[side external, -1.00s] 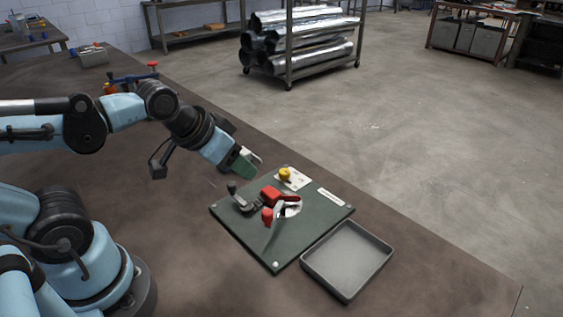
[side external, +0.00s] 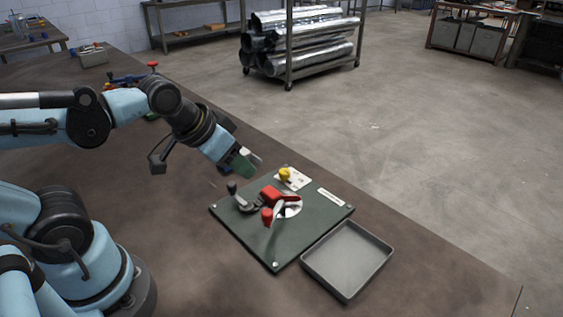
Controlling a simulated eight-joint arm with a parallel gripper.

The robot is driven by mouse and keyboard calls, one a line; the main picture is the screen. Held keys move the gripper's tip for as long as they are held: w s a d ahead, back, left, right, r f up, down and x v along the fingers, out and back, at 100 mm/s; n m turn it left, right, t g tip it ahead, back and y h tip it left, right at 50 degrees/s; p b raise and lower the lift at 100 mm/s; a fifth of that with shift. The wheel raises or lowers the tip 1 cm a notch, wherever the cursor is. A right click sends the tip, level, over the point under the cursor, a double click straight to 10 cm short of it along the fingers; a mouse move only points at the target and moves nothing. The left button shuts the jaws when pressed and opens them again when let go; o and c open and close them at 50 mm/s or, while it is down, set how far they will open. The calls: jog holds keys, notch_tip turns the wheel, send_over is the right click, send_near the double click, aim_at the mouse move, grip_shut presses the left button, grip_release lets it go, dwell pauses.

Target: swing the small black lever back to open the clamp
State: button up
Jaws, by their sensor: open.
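The small black lever (side external: 232,187) stands at the left side of the green board, its knob upright. It belongs to the clamp (side external: 246,205), a dark metal piece that reaches toward a red block (side external: 269,194). A red-handled part (side external: 267,216) and a round white piece (side external: 290,209) sit beside the clamp. My gripper (side external: 251,162) is above the far left edge of the board, behind the lever and apart from it. It is open, and I see nothing between its fingers. Whether the clamp is tight cannot be seen at this size.
The green board (side external: 312,222) lies on the brown table. A yellow knob (side external: 284,174) on a white plate is at its far edge, close to my gripper. An empty grey tray (side external: 347,258) lies against its right side. The table in front of the board is clear.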

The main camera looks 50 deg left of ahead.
aim_at(231, 183)
jog(key=w+a+r+m+g, duration=0.2)
jog(key=a+r+m+g, duration=0.1)
jog(key=a+m+g, duration=0.3)
jog(key=shift+n+g, duration=0.3)
jog(key=shift+n, duration=0.2)
jog(key=shift+f, duration=6.25)
jog(key=shift+c, duration=0.3)
grip_shut()
